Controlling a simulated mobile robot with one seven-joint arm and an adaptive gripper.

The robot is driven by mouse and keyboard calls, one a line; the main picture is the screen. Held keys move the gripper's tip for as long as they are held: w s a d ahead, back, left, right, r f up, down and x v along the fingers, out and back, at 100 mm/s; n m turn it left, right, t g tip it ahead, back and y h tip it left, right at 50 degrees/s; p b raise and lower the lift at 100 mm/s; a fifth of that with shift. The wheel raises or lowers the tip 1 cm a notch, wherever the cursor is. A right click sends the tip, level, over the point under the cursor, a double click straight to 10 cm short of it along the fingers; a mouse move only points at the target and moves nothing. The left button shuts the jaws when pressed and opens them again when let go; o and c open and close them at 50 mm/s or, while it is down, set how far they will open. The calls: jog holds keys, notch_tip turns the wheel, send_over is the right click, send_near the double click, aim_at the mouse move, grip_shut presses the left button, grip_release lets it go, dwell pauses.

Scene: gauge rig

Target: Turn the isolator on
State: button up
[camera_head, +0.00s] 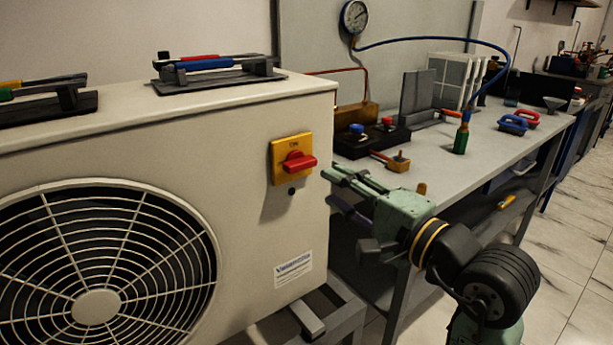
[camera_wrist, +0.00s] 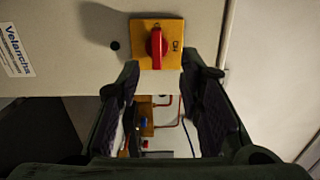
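The isolator is a yellow plate (camera_head: 278,146) with a red handle (camera_head: 300,162) on the cream unit's side face. The word ON is printed at the plate's top. The handle lies roughly level, crosswise to the ON mark. In the wrist view the yellow plate (camera_wrist: 142,57) appears turned sideways, with ON at its right and the red handle (camera_wrist: 157,47) upright in the picture. My gripper (camera_head: 334,189) is right of the isolator and slightly below it, apart from it. In the wrist view my gripper (camera_wrist: 160,70) is open and empty, its fingers on either side of the handle's line.
The cream unit (camera_head: 160,135) with a fan grille fills the left. Tools lie on its top. Free room lies between gripper and isolator.

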aim_at(305, 166)
jog(key=shift+h, duration=0.3)
jog(key=p+x, duration=0.1)
jog(key=x, duration=0.6)
jog(key=p+x, duration=0.1)
jog(key=x, duration=0.2)
jog(key=shift+w+d+f+p, duration=0.15)
jog(key=shift+w+d+p, duration=0.1)
jog(key=shift+w+p, duration=0.15)
jog(key=shift+c, duration=0.4)
grip_shut()
